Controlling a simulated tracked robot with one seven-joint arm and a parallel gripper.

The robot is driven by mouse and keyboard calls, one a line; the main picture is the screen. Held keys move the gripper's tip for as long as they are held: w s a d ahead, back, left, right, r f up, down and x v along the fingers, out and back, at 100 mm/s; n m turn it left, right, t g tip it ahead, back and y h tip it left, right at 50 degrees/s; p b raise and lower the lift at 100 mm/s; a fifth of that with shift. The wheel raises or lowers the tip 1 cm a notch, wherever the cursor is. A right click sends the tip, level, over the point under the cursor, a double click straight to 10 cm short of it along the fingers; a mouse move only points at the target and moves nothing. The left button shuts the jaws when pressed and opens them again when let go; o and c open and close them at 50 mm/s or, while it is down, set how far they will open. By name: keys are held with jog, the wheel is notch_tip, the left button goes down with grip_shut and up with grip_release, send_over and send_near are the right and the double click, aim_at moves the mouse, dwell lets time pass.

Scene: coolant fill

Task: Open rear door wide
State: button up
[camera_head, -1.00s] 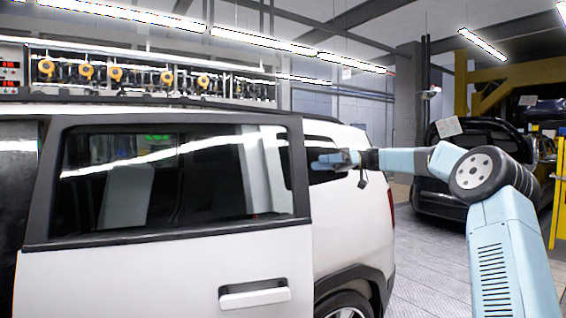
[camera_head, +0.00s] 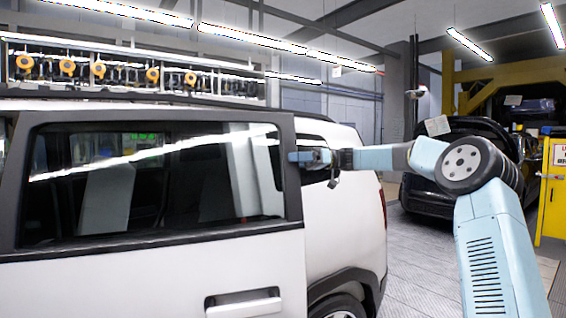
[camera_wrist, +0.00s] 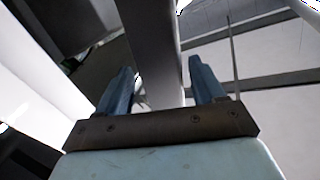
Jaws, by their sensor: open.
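The rear door (camera_head: 150,265) of the white car fills the left of the head view. It has a dark window and a white handle (camera_head: 243,304). Its rear edge stands out from the car body, so it appears ajar. My gripper (camera_head: 298,157) is at this edge, at window height. In the wrist view my gripper (camera_wrist: 154,70) has its two blue fingers apart. A pale upright strip (camera_wrist: 152,50), probably the door's edge, runs between them. I cannot tell whether a finger touches it.
The car's white rear body (camera_head: 345,225) is right of the door. A black car (camera_head: 450,160) with its hood or hatch raised stands behind. A yellow cabinet (camera_head: 551,195) is at the far right. The grey floor (camera_head: 415,250) between is clear.

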aim_at(280, 161)
jog(key=shift+x, duration=2.4)
jog(key=shift+c, duration=0.2)
